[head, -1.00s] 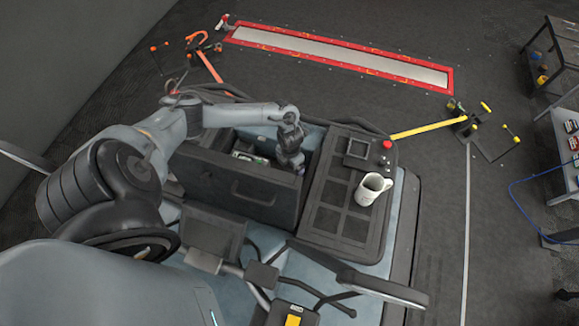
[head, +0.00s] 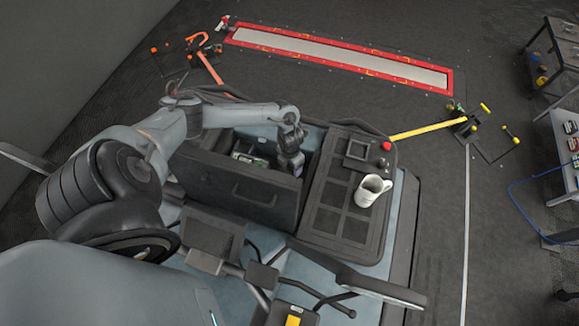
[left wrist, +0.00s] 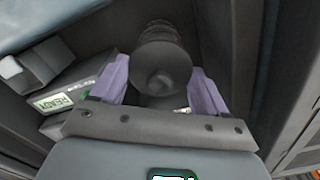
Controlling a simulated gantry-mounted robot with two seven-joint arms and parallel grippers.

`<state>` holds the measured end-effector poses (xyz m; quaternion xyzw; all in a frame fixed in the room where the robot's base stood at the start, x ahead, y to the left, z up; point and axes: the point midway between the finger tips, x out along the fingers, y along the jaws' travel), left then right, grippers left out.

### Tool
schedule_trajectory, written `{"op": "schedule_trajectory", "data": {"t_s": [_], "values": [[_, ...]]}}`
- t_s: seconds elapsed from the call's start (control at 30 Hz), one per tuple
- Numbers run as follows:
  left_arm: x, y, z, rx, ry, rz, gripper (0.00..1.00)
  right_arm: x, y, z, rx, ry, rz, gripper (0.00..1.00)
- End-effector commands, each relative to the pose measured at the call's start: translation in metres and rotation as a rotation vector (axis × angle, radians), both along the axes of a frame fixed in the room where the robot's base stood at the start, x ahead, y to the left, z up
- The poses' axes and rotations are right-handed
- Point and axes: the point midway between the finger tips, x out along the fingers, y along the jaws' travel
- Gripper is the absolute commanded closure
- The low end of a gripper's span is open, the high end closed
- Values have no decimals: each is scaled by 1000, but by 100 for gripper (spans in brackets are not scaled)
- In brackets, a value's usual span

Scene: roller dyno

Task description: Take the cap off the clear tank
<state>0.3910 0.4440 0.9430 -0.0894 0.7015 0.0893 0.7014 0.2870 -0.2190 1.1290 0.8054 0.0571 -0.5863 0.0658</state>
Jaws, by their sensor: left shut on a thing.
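My left gripper (head: 298,171) reaches down into the open compartment behind the dark front panel. In the left wrist view its two purple fingers (left wrist: 160,84) are shut on a dark, round, ribbed cap (left wrist: 162,55), one finger on each side. The clear tank cannot be made out; the gripper and the cap hide what lies below. In the head view the cap is hidden by the gripper and arm. I cannot tell whether the cap is seated or lifted. My right gripper is not in view.
Left of the cap lies a grey device with a lit "READY" display (left wrist: 62,100). The front panel (head: 240,190) and compartment walls stand close around the gripper. To the right, a black console top (head: 340,215) carries a white mug (head: 371,190) and a red button (head: 387,145).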

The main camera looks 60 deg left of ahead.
Motion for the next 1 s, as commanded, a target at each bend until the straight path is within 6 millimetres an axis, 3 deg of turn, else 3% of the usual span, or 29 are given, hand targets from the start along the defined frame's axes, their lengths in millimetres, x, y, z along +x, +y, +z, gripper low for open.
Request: {"op": "schedule_trajectory", "data": {"t_s": [1.0], "values": [[0,0,32,0,-1,0,56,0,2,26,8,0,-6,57]]}}
